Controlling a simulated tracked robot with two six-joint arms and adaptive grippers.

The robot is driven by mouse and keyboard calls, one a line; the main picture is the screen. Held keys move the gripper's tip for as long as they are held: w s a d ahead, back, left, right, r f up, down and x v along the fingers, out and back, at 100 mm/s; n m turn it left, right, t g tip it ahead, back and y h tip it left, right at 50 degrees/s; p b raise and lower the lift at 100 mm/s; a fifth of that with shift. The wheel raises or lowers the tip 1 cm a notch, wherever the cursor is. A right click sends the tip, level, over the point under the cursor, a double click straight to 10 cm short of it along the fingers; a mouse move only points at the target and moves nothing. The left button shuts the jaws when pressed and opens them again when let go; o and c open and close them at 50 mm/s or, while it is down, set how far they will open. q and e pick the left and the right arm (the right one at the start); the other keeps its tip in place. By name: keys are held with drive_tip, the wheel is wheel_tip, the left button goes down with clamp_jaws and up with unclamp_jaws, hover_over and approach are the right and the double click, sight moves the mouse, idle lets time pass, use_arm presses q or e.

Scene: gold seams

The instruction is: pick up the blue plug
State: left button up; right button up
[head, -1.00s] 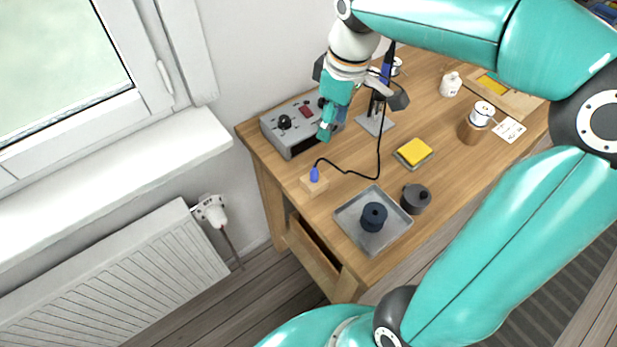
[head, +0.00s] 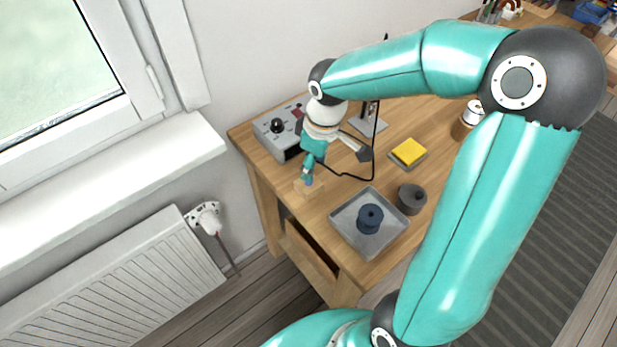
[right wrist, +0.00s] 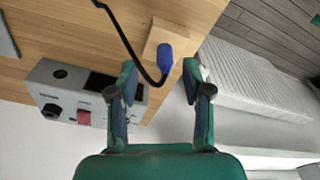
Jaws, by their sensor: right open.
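The blue plug (right wrist: 165,57) stands on a small wooden block (right wrist: 158,38) in the right wrist view, with a black cable running from it. In the head view the plug (head: 309,182) is mostly hidden by my right gripper (head: 307,172), and the block (head: 304,190) shows beneath it. My right gripper also shows in the right wrist view (right wrist: 160,80). Its two teal fingers are apart, with the plug's end seen between and just beyond the tips. Nothing is held. My left gripper is not in view.
A grey control box (head: 270,130) stands close behind the block. A metal tray (head: 345,228) with a dark spool (head: 369,218) lies in front, beside a dark pot (head: 411,198). A yellow sponge (head: 408,151) lies to the right. The cable (head: 372,172) loops across the table.

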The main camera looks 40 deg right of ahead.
drive_tip(key=f, duration=0.3)
drive_tip(key=w+f, duration=0.1)
drive_tip(key=shift+a+f, duration=0.2)
drive_tip(key=shift+a, duration=0.2)
drive_tip(key=shift+s, duration=0.1)
clamp_jaws()
